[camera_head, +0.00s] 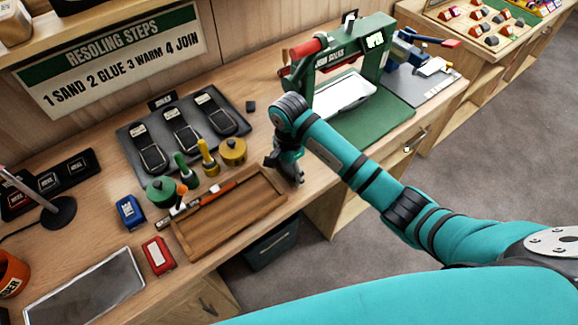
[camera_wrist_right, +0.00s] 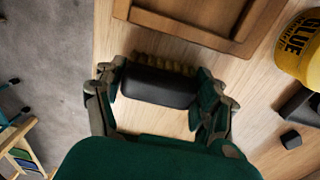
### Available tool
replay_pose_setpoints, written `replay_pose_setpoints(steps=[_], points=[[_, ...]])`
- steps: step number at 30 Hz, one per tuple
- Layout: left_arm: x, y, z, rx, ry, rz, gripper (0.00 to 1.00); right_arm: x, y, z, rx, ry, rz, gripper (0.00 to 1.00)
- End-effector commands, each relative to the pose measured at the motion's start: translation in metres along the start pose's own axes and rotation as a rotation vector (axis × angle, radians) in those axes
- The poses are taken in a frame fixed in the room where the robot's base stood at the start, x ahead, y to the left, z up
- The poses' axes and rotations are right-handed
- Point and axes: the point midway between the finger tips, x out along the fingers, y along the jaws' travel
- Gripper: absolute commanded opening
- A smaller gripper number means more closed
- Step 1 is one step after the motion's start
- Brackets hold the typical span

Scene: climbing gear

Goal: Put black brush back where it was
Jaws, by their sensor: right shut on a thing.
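The black brush (camera_wrist_right: 158,87) has a dark rounded back and tan bristles on the side toward the wooden tray. My right gripper (camera_wrist_right: 160,93) is shut on it, one finger at each end. In the head view my right gripper (camera_head: 285,172) is low over the bench, just beyond the right end of the wooden tray (camera_head: 228,243); the brush is mostly hidden there. In the right wrist view the brush is beside the tray (camera_wrist_right: 185,38), over bare wood. Whether it touches the bench I cannot tell. My left gripper is not in view.
The green press (camera_head: 345,60) stands to the right. The bench front edge is close.

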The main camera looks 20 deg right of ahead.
Motion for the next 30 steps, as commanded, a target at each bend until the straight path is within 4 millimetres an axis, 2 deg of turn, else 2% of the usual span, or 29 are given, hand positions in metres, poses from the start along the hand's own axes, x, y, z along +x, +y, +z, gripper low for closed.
replay_pose_setpoints(steps=[11, 12, 18, 28, 30], points=[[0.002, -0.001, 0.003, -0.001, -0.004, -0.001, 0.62, 0.007, 0.0, -0.001, 0.0, 0.002, -0.002, 0.41], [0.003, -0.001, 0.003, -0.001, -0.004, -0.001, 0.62, 0.007, 0.0, -0.001, 0.0, 0.002, -0.002, 0.72], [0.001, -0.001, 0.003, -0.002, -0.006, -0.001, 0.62, 0.006, 0.0, 0.0, 0.0, 0.001, -0.001, 0.95], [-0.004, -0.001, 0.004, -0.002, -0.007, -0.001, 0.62, 0.001, 0.0, 0.001, 0.0, -0.002, -0.001, 0.95], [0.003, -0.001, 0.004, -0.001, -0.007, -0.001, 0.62, -0.004, -0.001, -0.001, -0.001, 0.002, -0.005, 0.95]])
